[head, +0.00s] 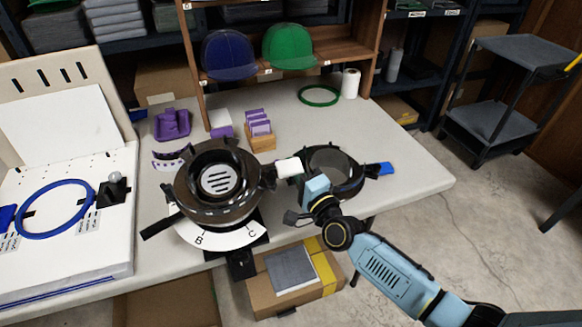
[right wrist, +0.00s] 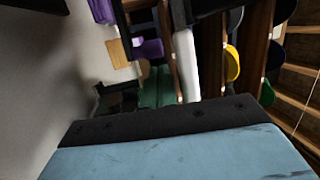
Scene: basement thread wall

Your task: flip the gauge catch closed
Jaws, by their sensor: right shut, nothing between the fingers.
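A dark round fixture (head: 218,183) with a slotted white centre stands at the table's front edge, above a curved white plate (head: 228,236) lettered B and C. A white block (head: 288,166) sits by a dark bracket at its right side. A black ring (head: 343,187) with a blue tab (head: 385,169) lies to the right. I cannot tell which of these parts is the gauge catch. My right gripper (head: 316,187) is shut and empty, in front of the black ring and just below the white block; contact is unclear. My left gripper is not in view.
A purple holder (head: 172,124), a wooden block with purple cards (head: 260,130), a green ring (head: 318,95) and a white roll (head: 350,83) stand behind. A white board with a blue hoop (head: 22,226) is at the left. The table's right end (head: 425,180) is clear.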

